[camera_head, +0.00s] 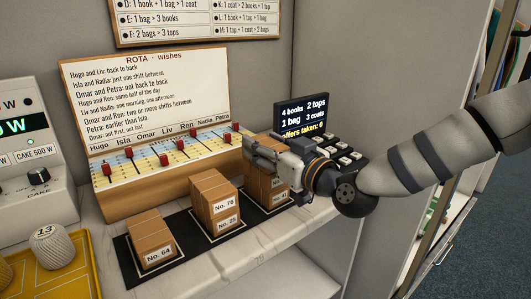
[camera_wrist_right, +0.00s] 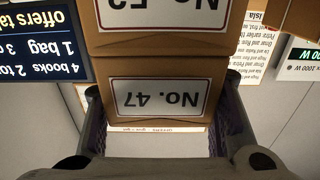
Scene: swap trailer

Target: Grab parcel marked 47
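The parcel marked No. 47 (camera_wrist_right: 155,98) shows upside down in the right wrist view, between the two fingers of my right gripper (camera_wrist_right: 164,95). Its label faces the camera. The fingers are spread wide, one at each side of the parcel; I cannot tell whether they touch it. Another parcel (camera_wrist_right: 165,42), its number partly cut off, adjoins it. In the head view my right gripper (camera_head: 262,152) is at the top of the right parcel stack (camera_head: 256,190) and hides its upper part. My left gripper is out of view.
Behind are the slider board (camera_head: 150,195) and a dark screen (camera_head: 302,115). A yellow tray (camera_head: 75,285) is at the left.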

